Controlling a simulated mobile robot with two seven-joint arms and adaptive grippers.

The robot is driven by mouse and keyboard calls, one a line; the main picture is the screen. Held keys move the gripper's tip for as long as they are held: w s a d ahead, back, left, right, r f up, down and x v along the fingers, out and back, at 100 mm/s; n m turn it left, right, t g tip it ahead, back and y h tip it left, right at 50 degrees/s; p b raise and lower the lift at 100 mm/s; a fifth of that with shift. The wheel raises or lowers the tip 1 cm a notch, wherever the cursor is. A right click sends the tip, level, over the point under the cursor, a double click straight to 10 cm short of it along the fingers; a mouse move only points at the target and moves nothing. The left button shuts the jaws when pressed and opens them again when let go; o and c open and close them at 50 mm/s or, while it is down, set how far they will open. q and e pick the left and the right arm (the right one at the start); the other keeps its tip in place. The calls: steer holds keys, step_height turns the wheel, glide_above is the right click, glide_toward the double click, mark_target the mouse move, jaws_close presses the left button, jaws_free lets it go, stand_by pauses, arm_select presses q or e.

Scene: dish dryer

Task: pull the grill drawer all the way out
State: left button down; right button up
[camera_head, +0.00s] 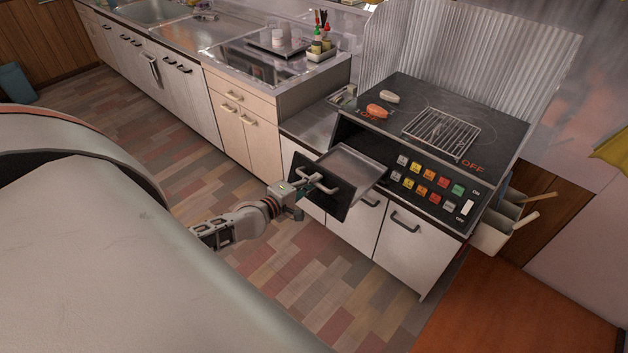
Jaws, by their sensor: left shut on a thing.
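The grill drawer (352,167) stands well out from the front of the black stove (455,118). It has a black front panel with a pale bar handle (323,186) and a grey metal tray behind it. My left gripper (312,183) is at the handle and shut on it, its arm coming in from the lower left. The fingertips are small and partly hidden against the dark panel. My right gripper is not in view.
White cabinets (400,242) stand below the stove, under the drawer. A wire rack (441,133) and two small food pieces lie on the stove top. An orange-brown surface (520,310) is at the lower right. The tiled floor before the drawer is clear.

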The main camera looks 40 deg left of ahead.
arm_select(q)
steer(key=c, duration=2.2)
jaws_free()
steer(key=shift+o, duration=0.2)
steer(key=v, duration=1.2)
steer(key=s+d+f+m+g+h, duration=0.1)
steer(key=s+d+f+m, duration=0.3)
steer(key=d+m, duration=0.6)
steer(key=s+d+f+m+g, duration=0.3)
steer(key=s+d+f+m, duration=0.2)
steer(key=s+d+m, duration=0.3)
steer(key=d+m, duration=0.3)
steer(key=d, duration=0.3)
steer(key=shift+g+h, duration=0.4)
